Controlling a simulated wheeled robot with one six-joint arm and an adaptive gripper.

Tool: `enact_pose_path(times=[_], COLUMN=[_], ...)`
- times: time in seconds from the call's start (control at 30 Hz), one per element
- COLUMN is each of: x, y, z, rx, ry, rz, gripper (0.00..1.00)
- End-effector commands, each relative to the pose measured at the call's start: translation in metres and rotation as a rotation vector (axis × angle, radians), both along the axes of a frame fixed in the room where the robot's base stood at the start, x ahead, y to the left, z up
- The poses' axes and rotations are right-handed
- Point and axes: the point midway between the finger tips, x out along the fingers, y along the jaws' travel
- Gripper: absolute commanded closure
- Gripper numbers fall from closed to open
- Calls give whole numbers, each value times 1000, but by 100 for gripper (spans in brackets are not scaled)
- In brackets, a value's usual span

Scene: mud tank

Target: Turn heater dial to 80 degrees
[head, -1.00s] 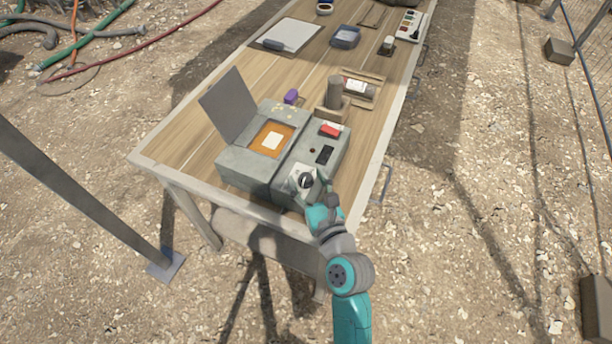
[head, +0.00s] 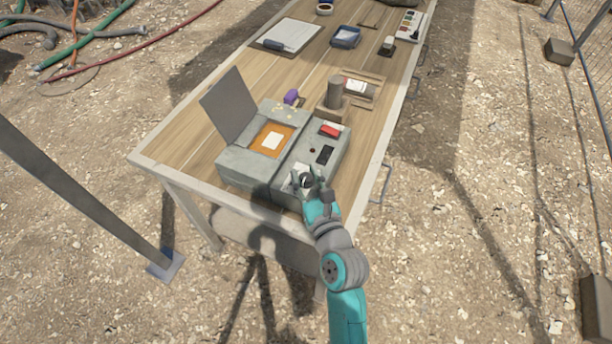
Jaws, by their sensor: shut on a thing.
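The heater (head: 232,168) is a grey box near the front corner of the wooden table, with its lid standing open. Its control side carries a red switch (head: 330,131), a dark display (head: 322,154) and a round black dial (head: 305,181) on a pale plate at the front. My gripper (head: 308,180) is at the dial, with its fingers shut around the knob. The fingers hide part of the dial and its plate. The dial's marks and pointer, and any reading on the display, are too small to read.
The open lid (head: 228,108) rises at the heater's left. Behind stand a grey cylinder (head: 334,92), a purple item (head: 291,97), a blue tray (head: 346,37) and a clipboard (head: 290,35). The table's right edge is close to my arm.

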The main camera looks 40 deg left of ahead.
Motion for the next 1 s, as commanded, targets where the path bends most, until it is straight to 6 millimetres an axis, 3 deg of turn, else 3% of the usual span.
enact_pose_path(times=[0.8, 0.83, 0.9, 1.0], x=[-1, -1, -1, -1], y=[-1, -1, -1, -1], z=[-3, -3, -3, -2], rx=[-1, -1, -1, 0], ry=[0, 0, -1, -2], rz=[-107, -107, -107, -107], gripper=[99, 60, 42, 39])
